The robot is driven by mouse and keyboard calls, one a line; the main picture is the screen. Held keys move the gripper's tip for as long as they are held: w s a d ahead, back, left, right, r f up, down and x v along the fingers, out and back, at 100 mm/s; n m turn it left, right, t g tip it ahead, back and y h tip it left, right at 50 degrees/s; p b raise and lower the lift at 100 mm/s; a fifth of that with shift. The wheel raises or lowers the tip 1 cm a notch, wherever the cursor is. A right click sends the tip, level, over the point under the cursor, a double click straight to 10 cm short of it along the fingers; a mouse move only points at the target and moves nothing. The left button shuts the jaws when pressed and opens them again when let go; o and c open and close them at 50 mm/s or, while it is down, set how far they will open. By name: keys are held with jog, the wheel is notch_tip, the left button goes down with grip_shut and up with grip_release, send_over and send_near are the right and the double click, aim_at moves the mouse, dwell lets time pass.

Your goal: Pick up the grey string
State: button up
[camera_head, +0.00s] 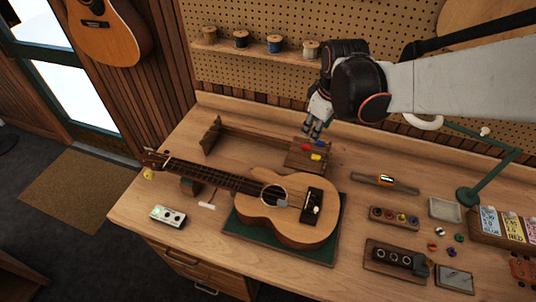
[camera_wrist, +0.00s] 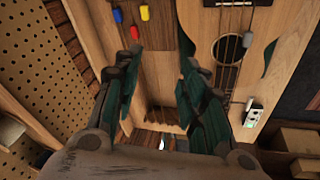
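A pale greyish spool (camera_head: 310,49) stands at the right end of the wall shelf, and it may be the grey string. Other spools stand to its left: a blue one (camera_head: 274,44) and two dark ones, (camera_head: 240,39) and (camera_head: 209,35). My gripper (camera_head: 312,129) is below the shelf and in front of it, pointing down above the back of the bench. In the wrist view my gripper (camera_wrist: 160,55) is open, with two dark green fingers apart and nothing between them.
A ukulele (camera_head: 290,215) lies on a green mat on the bench (camera_head: 160,215). A wooden block with red, blue and yellow pieces (camera_head: 305,160) sits below my gripper. A pegboard (camera_head: 350,15) backs the shelf (camera_head: 255,50). A green lamp (camera_head: 468,195) and small trays fill the right side.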

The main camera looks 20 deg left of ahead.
jog(key=s+a+f+n+g+h, duration=0.1)
jog(key=s+a+f+n+g, duration=0.15)
jog(key=s, duration=0.45)
jog(key=s+a+f+n+g, duration=0.1)
jog(key=s+a+f+n, duration=0.1)
jog(key=s+a+f, duration=0.3)
jog(key=b, duration=0.6)
send_over(279, 200)
jog(key=shift+m, duration=0.25)
jog(key=f, duration=0.7)
jog(key=shift+s+d+f, duration=0.15)
jog(key=shift+s+f, duration=0.1)
jog(key=shift+s, duration=0.1)
jog(key=f+b, duration=0.2)
jog(key=f, duration=0.1)
jog(key=f+b, duration=0.1)
jog(key=f, duration=0.1)
jog(key=shift+w+f, duration=0.15)
jog(key=shift+w, duration=0.1)
jog(key=c, duration=0.8)
